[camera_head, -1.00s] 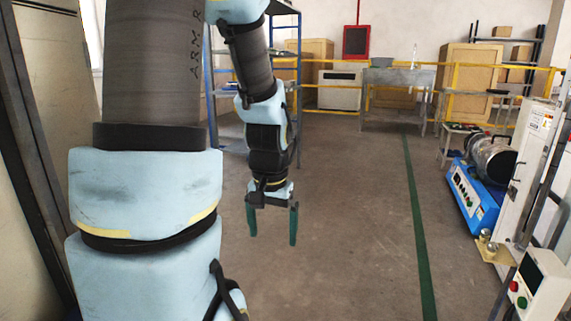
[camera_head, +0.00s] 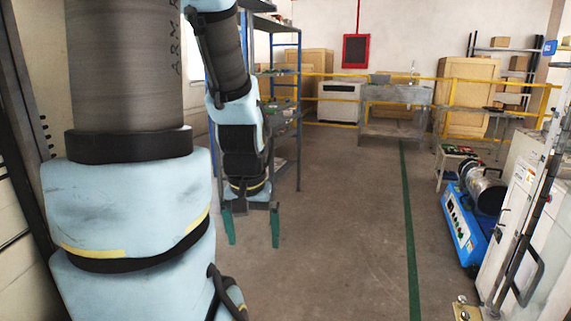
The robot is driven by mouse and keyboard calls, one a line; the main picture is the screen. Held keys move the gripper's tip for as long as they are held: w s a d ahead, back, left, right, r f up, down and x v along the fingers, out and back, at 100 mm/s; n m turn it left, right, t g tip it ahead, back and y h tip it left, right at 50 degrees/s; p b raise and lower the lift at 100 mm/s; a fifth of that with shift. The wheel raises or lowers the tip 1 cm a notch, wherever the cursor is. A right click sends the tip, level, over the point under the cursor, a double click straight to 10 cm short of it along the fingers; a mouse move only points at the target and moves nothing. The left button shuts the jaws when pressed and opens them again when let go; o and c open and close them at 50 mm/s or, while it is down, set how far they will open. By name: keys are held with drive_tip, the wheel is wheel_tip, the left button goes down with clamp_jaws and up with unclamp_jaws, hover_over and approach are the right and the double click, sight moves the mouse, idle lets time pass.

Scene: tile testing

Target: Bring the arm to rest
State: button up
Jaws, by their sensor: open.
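My gripper (camera_head: 252,229) hangs at the end of my arm, left of the picture's middle. Its two green fingers point down and stand apart, with nothing between them. Bare floor shows behind and below the fingers. My arm comes down from the top of the picture in blue-padded links, with a bend out of view above. My large near link fills much of the left side and hides what is behind it.
A blue metal shelf (camera_head: 299,110) stands behind my arm. A blue machine (camera_head: 464,226) and a white cabinet (camera_head: 515,205) with a handle stand at the right. A grey table (camera_head: 395,96) and yellow railing (camera_head: 450,80) are at the back. The floor (camera_head: 345,225) between is clear.

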wheel_tip(320, 180, up, 17)
drive_tip(key=p, duration=1.4)
